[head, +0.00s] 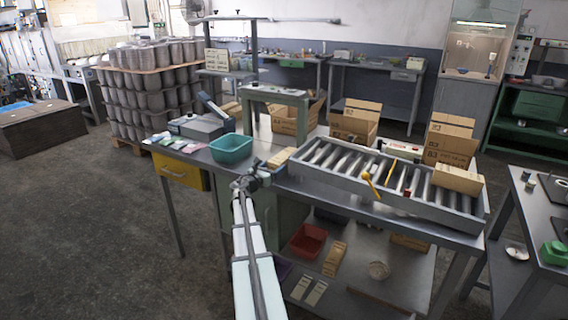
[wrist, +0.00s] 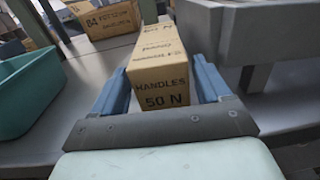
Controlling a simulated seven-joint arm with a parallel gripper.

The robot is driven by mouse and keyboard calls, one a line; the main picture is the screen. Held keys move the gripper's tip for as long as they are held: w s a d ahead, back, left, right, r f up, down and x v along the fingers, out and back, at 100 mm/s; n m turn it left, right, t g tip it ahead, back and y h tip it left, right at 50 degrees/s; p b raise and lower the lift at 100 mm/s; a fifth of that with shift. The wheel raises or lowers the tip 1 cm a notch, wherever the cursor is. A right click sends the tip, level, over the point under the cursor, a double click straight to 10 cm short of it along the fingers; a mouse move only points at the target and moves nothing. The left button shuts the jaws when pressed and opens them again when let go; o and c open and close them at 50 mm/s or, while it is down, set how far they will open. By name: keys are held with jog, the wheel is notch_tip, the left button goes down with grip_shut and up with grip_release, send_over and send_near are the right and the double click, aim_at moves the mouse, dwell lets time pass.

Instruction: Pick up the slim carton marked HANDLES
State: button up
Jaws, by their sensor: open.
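The slim carton (wrist: 160,66) is brown and marked HANDLES and 50 N. It lies on the metal table in the wrist view, its printed end facing me. My gripper (wrist: 163,84) is open, with one blue finger on each side of the carton's near end. I cannot tell whether either finger touches it. In the head view the carton (head: 281,158) lies right of the teal bin, and my gripper (head: 256,178) is at the table's front edge close to it.
The teal bin (wrist: 28,92) stands close on the left. The grey roller conveyor (head: 330,163) stands on the right, its frame near the right finger. Another carton (wrist: 108,18) stands behind. Bare tabletop shows between the bin and the slim carton.

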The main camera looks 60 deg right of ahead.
aim_at(280, 160)
jog(key=shift+s+d+r, duration=0.1)
jog(key=shift+d, duration=1.3)
jog(key=shift+d+r, duration=0.1)
jog(key=shift+d, duration=1.25)
jog(key=shift+c, duration=0.2)
jog(key=c, duration=0.8)
jog(key=shift+c, duration=0.3)
jog(key=shift+r, duration=0.15)
